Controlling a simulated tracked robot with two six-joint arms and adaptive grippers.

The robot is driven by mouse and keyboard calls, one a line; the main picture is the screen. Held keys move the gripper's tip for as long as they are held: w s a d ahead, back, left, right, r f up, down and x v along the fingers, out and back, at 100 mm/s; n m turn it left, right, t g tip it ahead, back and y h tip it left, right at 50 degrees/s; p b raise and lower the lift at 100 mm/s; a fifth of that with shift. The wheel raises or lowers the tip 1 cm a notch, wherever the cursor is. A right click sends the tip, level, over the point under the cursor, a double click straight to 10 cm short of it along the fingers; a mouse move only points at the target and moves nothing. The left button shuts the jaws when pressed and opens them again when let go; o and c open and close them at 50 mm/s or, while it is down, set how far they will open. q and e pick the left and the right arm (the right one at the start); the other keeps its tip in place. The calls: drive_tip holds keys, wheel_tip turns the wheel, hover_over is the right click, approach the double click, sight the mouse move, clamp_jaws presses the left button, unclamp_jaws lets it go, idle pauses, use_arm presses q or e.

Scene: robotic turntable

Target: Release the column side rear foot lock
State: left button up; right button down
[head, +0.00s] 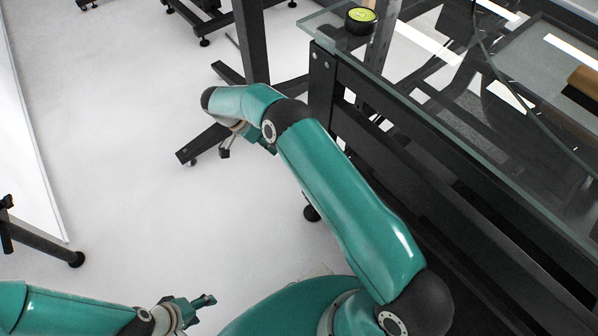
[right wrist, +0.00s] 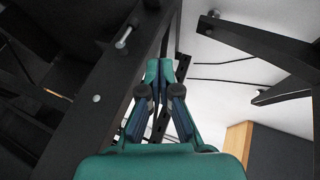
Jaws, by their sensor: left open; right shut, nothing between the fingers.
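The black column (head: 252,45) stands on splayed floor legs (head: 208,143) in the head view, left of the glass-topped table. A small foot (head: 192,162) shows at the near leg's end. I cannot tell which part is the rear foot lock. My right arm reaches over the floor towards the column legs, and its hand is mostly hidden behind the arm in the head view. In the right wrist view my right gripper (right wrist: 159,72) is shut and empty, among black beams. My left gripper (head: 205,300) is open and empty, low at the left, far from the column.
The glass tabletop (head: 430,110) on a black frame fills the right side, close to my right arm. A black and yellow-green round object (head: 360,20) sits at its corner. White floor (head: 110,130) is open at left.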

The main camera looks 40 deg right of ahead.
use_arm(q)
drive_tip(key=shift+f+b, duration=0.65)
drive_tip(key=shift+f, duration=0.05)
use_arm(e)
drive_tip(key=s+d+f, duration=0.5)
drive_tip(key=s+f, duration=0.2)
drive_tip(key=f, duration=0.2)
drive_tip(key=shift+f, duration=0.3)
use_arm(q)
drive_tip(key=shift+w, duration=0.1)
drive_tip(key=shift+w+a+f, duration=0.1)
drive_tip(key=shift+w+a, duration=0.15)
drive_tip(key=shift+w, duration=0.15)
use_arm(e)
drive_tip(key=shift+s+d+f+g, duration=0.1)
drive_tip(key=shift+s+g, duration=0.05)
drive_tip(key=shift+g, duration=0.25)
